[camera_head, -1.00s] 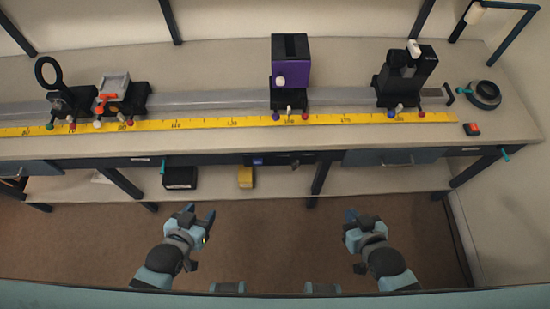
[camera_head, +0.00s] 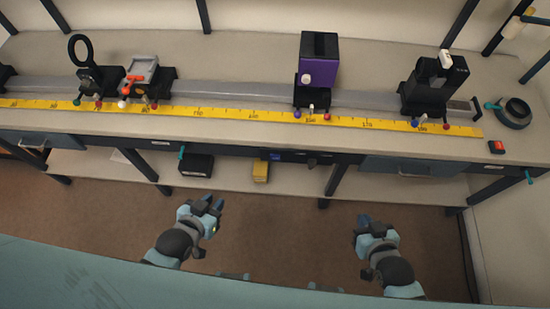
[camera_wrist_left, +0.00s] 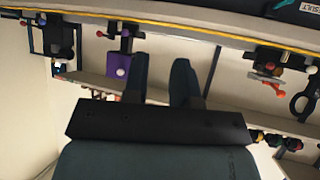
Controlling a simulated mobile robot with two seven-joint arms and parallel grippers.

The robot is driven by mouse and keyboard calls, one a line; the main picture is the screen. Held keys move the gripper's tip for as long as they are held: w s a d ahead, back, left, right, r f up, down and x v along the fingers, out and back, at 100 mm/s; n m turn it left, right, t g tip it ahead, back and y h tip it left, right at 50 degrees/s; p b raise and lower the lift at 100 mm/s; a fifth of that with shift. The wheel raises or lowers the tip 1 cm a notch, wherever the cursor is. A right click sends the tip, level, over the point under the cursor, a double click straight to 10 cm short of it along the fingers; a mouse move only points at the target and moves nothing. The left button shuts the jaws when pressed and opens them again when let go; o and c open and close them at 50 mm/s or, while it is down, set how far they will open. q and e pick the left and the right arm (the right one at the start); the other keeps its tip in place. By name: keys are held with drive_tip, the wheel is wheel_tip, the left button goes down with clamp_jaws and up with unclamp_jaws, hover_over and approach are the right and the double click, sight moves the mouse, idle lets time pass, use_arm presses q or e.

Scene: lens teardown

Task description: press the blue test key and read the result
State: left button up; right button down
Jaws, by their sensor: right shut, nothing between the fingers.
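A small blue patch (camera_head: 275,156) shows on the dark panel (camera_head: 308,157) under the bench's front edge; I cannot tell whether it is the test key. No readout is legible in the head view. In the left wrist view, a dark label with partly cut lettering, apparently "RESULT" (camera_wrist_left: 309,5), shows at the top right corner. My left gripper (camera_head: 213,203) is below and in front of the bench, its fingers apart and empty; they also show in the left wrist view (camera_wrist_left: 160,78). My right gripper (camera_head: 364,220) is shut and empty, also in front of the bench, touching nothing.
The bench carries a rail with a ring holder (camera_head: 80,50), an orange-and-grey mount (camera_head: 142,70), a purple box (camera_head: 319,62) and a black mount (camera_head: 435,82). A yellow ruler (camera_head: 270,117) runs along the front. A lower shelf (camera_head: 230,178) holds boxes.

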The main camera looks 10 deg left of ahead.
use_arm(q)
clamp_jaws()
idle(1.4)
